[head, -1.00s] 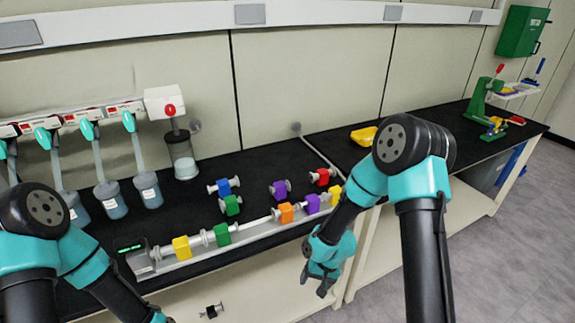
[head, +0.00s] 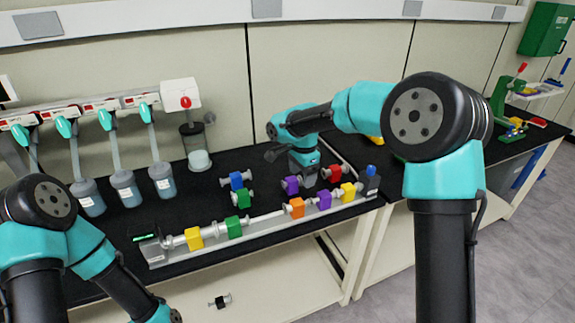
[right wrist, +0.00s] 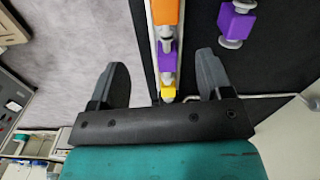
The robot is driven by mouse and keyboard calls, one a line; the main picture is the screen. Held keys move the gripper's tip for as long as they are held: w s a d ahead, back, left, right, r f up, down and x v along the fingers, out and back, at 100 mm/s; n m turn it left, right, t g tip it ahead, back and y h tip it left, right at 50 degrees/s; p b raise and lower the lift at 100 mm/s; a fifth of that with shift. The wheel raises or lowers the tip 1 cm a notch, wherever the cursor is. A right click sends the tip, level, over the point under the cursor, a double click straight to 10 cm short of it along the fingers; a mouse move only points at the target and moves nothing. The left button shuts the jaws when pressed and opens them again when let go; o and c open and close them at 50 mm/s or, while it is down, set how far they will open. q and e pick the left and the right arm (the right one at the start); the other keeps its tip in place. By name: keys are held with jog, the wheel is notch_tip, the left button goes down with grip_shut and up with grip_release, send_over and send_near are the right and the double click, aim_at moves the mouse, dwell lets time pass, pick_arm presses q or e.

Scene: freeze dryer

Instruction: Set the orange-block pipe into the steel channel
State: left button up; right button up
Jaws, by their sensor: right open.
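The orange-block pipe (head: 297,207) lies in the row along the steel channel (head: 262,233), between the green-block pipe (head: 234,228) and a purple-block pipe (head: 323,199). I cannot tell whether it is fully seated. In the right wrist view, the orange block (right wrist: 165,12) shows at the top edge, in line with the purple (right wrist: 166,56) and yellow (right wrist: 168,92) blocks. My right gripper (right wrist: 163,80) is open and empty above the bench, pointing down; in the head view it (head: 306,178) is behind the channel. My left gripper is mostly cut off at the bottom edge.
Loose pipes with blue (head: 237,180), green (head: 241,198), purple (head: 291,185) and red (head: 332,173) blocks lie behind the channel. Several flasks hang at the left, with a clear jar (head: 195,148) beside them. A black-block piece (head: 220,301) lies below the bench.

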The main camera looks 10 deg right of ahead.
aim_at(298, 202)
jog(key=r, duration=0.1)
jog(key=a+r+m, duration=0.1)
jog(key=r, duration=0.1)
jog(key=shift+w+a, duration=0.25)
jog(key=shift+w, duration=0.15)
jog(key=shift+f, duration=0.1)
notch_tip(298, 202, down, 17)
jog(key=shift+f, duration=0.15)
dwell(0.4)
jog(key=shift+c, duration=0.2)
jog(key=c, duration=1.1)
jog(key=shift+d, duration=0.3)
dwell(0.7)
